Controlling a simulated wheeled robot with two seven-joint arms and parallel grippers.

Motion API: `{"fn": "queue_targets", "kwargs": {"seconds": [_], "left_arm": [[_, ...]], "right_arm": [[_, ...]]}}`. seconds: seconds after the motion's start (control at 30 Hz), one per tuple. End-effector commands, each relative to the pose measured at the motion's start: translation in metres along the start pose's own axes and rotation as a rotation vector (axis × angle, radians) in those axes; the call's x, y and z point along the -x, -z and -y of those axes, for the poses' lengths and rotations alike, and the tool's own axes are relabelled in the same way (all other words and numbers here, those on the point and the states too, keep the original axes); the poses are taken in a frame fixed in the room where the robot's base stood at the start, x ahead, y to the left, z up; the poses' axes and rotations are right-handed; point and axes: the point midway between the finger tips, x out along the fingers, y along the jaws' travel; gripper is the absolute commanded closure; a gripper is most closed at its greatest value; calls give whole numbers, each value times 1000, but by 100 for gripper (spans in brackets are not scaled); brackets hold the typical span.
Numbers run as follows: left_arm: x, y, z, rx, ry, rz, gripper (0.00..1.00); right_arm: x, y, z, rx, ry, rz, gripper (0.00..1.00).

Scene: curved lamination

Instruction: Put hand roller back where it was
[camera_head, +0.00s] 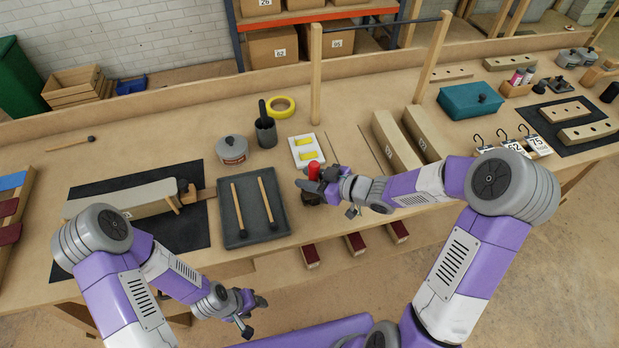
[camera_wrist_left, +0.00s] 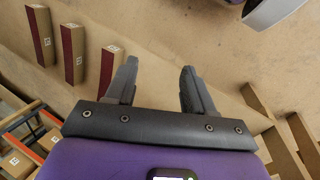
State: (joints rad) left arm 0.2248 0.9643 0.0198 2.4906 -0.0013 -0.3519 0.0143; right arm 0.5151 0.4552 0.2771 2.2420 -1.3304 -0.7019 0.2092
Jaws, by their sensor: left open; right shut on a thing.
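The hand roller (camera_head: 314,169) appears to be the thing with the red handle at the middle of the bench. My right gripper (camera_head: 316,187) is shut on it near the bench's front edge; the fingers hide much of it, and I cannot tell whether it touches the bench top. My left gripper (camera_head: 256,301) is low in front of the bench, away from the roller. In the left wrist view its two fingers (camera_wrist_left: 157,75) are apart with nothing between them.
A dark tray (camera_head: 232,238) with two wooden-handled sticks lies left of my right gripper. Behind are a grey pot (camera_head: 232,149), a dark cup (camera_head: 266,133), yellow tape (camera_head: 281,107) and a white board (camera_head: 305,150). Curved wooden blocks (camera_head: 396,142) stand to the right.

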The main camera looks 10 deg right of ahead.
Motion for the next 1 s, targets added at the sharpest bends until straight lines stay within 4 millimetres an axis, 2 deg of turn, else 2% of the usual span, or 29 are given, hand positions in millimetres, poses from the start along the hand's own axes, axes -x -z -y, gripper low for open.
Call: {"fn": "queue_targets", "kwargs": {"seconds": [0.03, 0.2, 0.23, 0.4, 0.67, 0.83, 1.0], "left_arm": [[-2, 0, 1, 0, 0, 0, 47], [-3, 0, 1, 0, 0, 0, 47], [-3, 0, 1, 0, 0, 0, 47], [-3, 0, 1, 0, 0, 0, 47], [-2, 0, 1, 0, 0, 0, 47], [7, 0, -2, 0, 0, 0, 47], [19, -1, -7, 0, 0, 0, 47]], "right_arm": [[-1, -6, 0, -3, -1, 9, 100], [-1, -11, 0, -6, -1, 16, 100], [-1, -12, 0, -8, -1, 19, 64], [-1, -11, 0, -7, -1, 15, 40], [-1, -8, 0, -4, -1, 11, 40], [4, 7, 0, -2, -2, 9, 40], [40, 6, -1, -5, -6, 12, 40]]}}
